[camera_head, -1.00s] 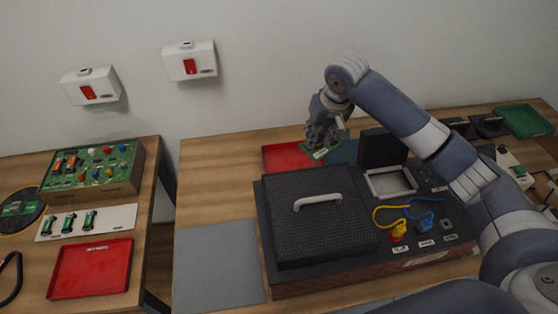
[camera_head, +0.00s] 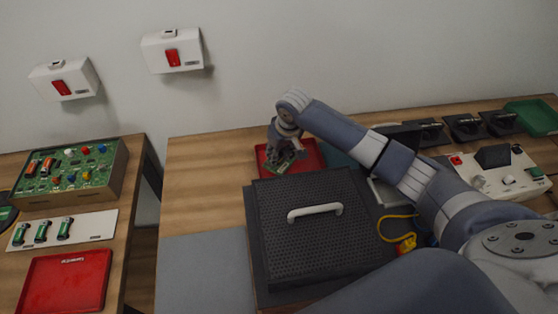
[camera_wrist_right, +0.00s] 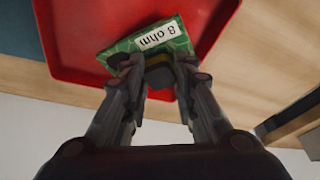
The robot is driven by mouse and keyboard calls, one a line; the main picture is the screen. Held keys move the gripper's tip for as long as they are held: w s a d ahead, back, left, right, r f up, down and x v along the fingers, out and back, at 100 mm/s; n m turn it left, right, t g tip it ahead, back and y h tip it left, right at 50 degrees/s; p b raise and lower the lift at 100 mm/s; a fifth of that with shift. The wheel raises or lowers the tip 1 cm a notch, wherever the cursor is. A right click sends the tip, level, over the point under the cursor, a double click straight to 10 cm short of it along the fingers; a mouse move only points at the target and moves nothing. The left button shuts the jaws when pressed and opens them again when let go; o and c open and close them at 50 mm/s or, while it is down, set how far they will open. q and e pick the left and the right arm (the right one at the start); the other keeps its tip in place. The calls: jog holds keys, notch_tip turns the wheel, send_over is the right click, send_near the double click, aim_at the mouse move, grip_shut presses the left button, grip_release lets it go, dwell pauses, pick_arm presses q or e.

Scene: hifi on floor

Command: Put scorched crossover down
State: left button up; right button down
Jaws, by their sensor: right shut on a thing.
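My right gripper (camera_head: 284,156) is at the red tray (camera_head: 312,158) behind the black perforated box. It is shut on a small green board (camera_head: 287,165), which I take for the crossover. In the right wrist view the board (camera_wrist_right: 122,50) carries a white label reading "8 ohm". The gripper (camera_wrist_right: 158,70) holds it by its edge, over the red tray (camera_wrist_right: 75,40). I cannot tell whether the board touches the tray floor. Scorch marks are not clear at this size. My left gripper is not in view.
A black perforated box (camera_head: 310,240) with a white handle (camera_head: 315,211) stands in front of the tray. A second red tray (camera_head: 65,282) lies on the left table. A green tray (camera_head: 530,117) is at the far right. Bare wood (camera_head: 205,185) lies left of the box.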

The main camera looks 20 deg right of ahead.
jog(key=shift+f, duration=1.9)
jog(key=shift+f, duration=0.15)
jog(key=c, duration=1.3)
grip_release()
jog(key=v, duration=1.2)
